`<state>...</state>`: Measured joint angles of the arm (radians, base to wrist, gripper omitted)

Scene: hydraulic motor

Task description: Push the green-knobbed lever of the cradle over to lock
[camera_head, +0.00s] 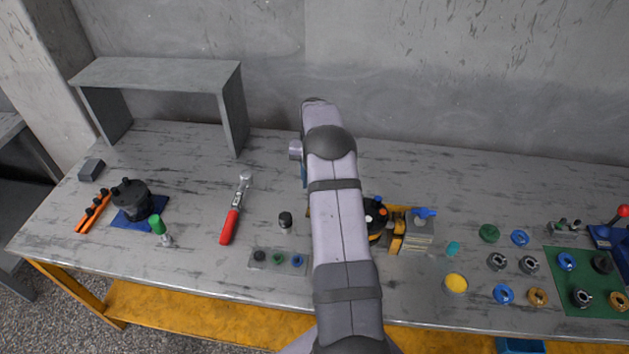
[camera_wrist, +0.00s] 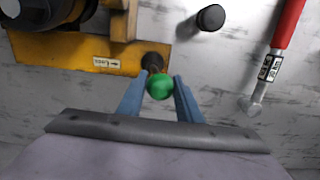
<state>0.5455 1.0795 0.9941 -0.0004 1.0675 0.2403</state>
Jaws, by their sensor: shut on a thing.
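The cradle (camera_wrist: 75,52) is a yellow block at the upper left of the wrist view, with a dark round motor body (camera_wrist: 38,10) in it. A small white label (camera_wrist: 107,63) with an arrow is on its edge. The lever's green knob (camera_wrist: 160,86) is at the cradle's right end, on a dark pivot. My gripper (camera_wrist: 161,80) is shut on the green knob, one blue finger on each side. In the head view my arm hides the knob and most of the cradle; some yellow cradle parts (camera_head: 397,238) show to its right.
A red-handled torque wrench (camera_head: 234,210) and a small dark cylinder (camera_head: 285,221) lie left of my arm. A dark motor part on a blue mat (camera_head: 160,222) is farther left. Several rings and a green mat (camera_head: 585,298) are at the right. A grey shelf (camera_head: 160,73) stands behind.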

